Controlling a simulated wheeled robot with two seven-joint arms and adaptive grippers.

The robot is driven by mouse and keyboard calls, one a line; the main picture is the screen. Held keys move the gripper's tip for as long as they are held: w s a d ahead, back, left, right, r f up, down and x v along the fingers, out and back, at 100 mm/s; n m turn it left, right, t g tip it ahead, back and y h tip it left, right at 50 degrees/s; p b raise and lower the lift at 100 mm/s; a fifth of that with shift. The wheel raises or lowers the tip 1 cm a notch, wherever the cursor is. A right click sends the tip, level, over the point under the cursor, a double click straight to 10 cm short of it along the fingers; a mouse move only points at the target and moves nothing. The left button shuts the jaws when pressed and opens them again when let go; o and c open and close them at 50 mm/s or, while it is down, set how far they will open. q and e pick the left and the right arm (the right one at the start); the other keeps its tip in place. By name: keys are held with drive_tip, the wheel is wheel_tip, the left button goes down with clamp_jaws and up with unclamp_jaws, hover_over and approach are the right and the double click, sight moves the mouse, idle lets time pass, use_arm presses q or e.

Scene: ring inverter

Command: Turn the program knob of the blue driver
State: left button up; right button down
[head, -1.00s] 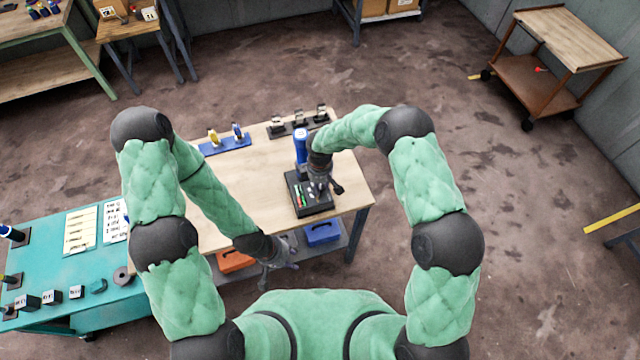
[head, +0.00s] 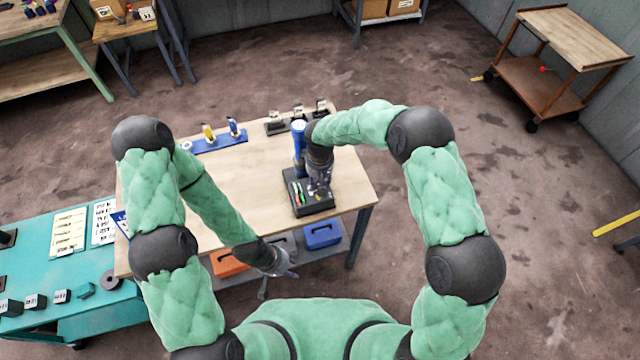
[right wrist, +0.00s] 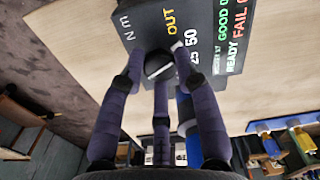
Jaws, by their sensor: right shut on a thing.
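The blue driver (head: 299,140) stands upright at the back of its black control box (head: 291,197) on the wooden table. The box's printed face shows in the right wrist view (right wrist: 215,25), with "N m", "OUT", "25 50" and status words. There the dark program knob (right wrist: 158,66) sits between the fingers of my right gripper (right wrist: 156,62), which are shut on it. In the head view my right gripper (head: 319,187) is low over the box's right part and hides the knob. My left gripper (head: 281,266) is empty, its fingers apart, off the table's front edge.
A blue rack (head: 220,142) and a dark stand (head: 290,124) line the table's back. Orange (head: 228,263) and blue (head: 322,234) bins are on the shelf below. A teal bench (head: 60,300) adjoins at left. The table's middle is clear.

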drive_tip(key=shift+m+b, duration=0.3)
drive_tip(key=shift+m, duration=0.2)
drive_tip(key=c, duration=0.9)
unclamp_jaws()
wheel_tip(320, 180, up, 12)
idle(0.3)
